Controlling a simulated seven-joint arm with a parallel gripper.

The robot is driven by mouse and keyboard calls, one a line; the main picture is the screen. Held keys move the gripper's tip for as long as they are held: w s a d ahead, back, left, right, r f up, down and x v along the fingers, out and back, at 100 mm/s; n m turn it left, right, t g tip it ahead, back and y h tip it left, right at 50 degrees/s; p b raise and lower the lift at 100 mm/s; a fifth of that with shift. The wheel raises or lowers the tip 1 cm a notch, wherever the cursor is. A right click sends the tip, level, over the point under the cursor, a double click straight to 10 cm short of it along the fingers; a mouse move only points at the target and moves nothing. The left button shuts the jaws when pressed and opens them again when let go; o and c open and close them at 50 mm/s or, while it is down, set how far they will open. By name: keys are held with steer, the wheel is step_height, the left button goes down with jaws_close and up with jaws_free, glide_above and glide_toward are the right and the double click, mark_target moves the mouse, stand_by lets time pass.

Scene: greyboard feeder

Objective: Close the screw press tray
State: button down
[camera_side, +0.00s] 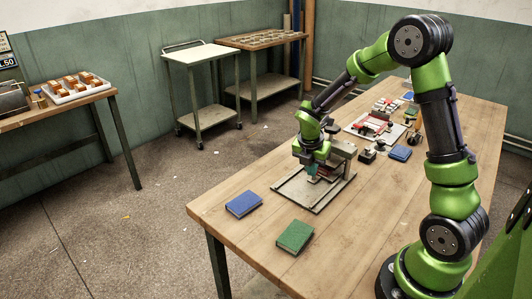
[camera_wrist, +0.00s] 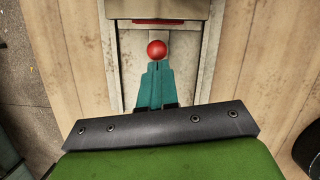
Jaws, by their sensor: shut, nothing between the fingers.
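The screw press (camera_side: 341,153) stands on the wooden table in the side view, mostly behind my gripper. A flat grey tray bed (camera_side: 296,193) with raised edges extends in front of it. In the wrist view, a pale panel (camera_wrist: 130,72) lies between side rails below the press's grey front (camera_wrist: 160,8). A round red knob (camera_wrist: 156,49) sits on this panel's centre line, close to the press front. My gripper (camera_wrist: 157,68) has teal fingers, shut and empty, with tips right at the knob's near side; I cannot tell whether they touch. It also shows low over the tray bed (camera_side: 314,172).
A blue book (camera_side: 243,204) and a green book (camera_side: 295,236) lie on the table in front of the tray bed. Beyond the press are small dark parts (camera_side: 368,155), another blue book (camera_side: 400,152) and a pale board with red parts (camera_side: 374,127). The table's front left corner is clear.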

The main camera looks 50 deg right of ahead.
steer(key=shift+d, duration=0.35)
steer(key=a, duration=0.1)
steer(key=a+r, duration=0.1)
steer(key=a, duration=0.2)
steer(key=shift+s+a+r, duration=0.15)
steer(key=shift+s+a, duration=0.2)
steer(key=shift+a, duration=0.05)
steer(key=v, duration=0.9)
steer(key=s+a+r+m+t+y, duration=0.2)
steer(key=s+a+r+m+t, duration=0.1)
steer(key=m, duration=0.9)
steer(key=s+a+r+m+t+y, duration=0.3)
steer(key=s+a+r+m, duration=0.3)
steer(key=m, duration=0.6)
steer(key=shift+s+a+r+t, duration=0.3)
steer(key=shift+s+a, duration=0.85)
steer(key=shift+s, duration=0.65)
